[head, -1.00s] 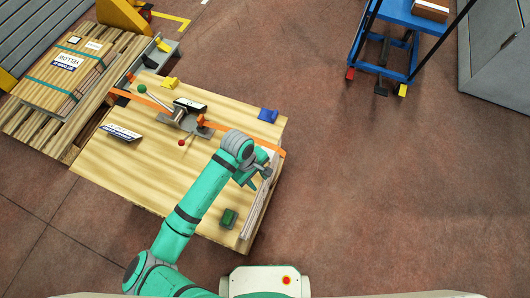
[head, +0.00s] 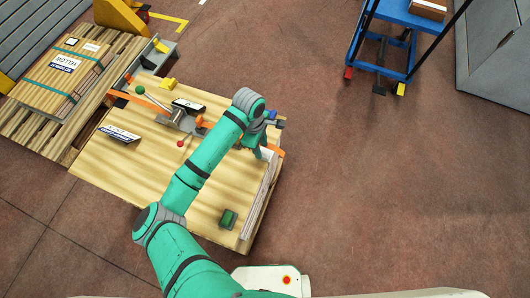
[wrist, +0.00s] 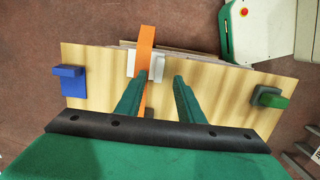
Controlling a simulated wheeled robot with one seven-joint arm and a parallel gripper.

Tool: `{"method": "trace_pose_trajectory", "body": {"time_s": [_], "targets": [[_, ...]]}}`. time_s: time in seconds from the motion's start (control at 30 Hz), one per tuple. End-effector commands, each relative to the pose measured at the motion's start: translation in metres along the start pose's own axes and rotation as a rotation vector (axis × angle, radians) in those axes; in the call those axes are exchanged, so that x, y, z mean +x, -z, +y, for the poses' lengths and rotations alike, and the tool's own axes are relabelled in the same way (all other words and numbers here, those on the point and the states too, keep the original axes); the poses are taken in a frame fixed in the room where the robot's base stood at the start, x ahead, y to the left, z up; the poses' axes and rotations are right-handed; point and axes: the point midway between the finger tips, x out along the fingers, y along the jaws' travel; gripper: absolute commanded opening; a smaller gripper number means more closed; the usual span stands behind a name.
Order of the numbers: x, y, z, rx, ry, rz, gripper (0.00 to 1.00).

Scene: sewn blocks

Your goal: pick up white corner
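The white corner (wrist: 154,66) sits over the orange strap (wrist: 147,38) at the far edge of the wooden board in the wrist view. My gripper (wrist: 162,76) is open and empty, its two green fingers pointing toward that edge. The left fingertip overlaps the white corner in the picture; the right fingertip is to its right. I cannot tell whether they touch. In the head view my gripper (head: 261,151) is over the right side of the board, and the white corner is mostly hidden by it.
The wooden board (head: 120,180) carries a blue corner (wrist: 69,80) and a green one (wrist: 271,98), on either side of my gripper. A strap tensioner with a red-knobbed lever stands mid-board (head: 184,121). Long pale strips (head: 258,205) lie along the right edge.

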Motion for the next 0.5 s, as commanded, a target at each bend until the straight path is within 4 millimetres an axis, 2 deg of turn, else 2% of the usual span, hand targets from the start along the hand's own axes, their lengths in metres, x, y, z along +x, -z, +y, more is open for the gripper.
{"method": "trace_pose_trajectory", "body": {"time_s": [0.5], "targets": [[0.056,-0.001,0.002,0.0,0.001,0.0,0.34]]}}
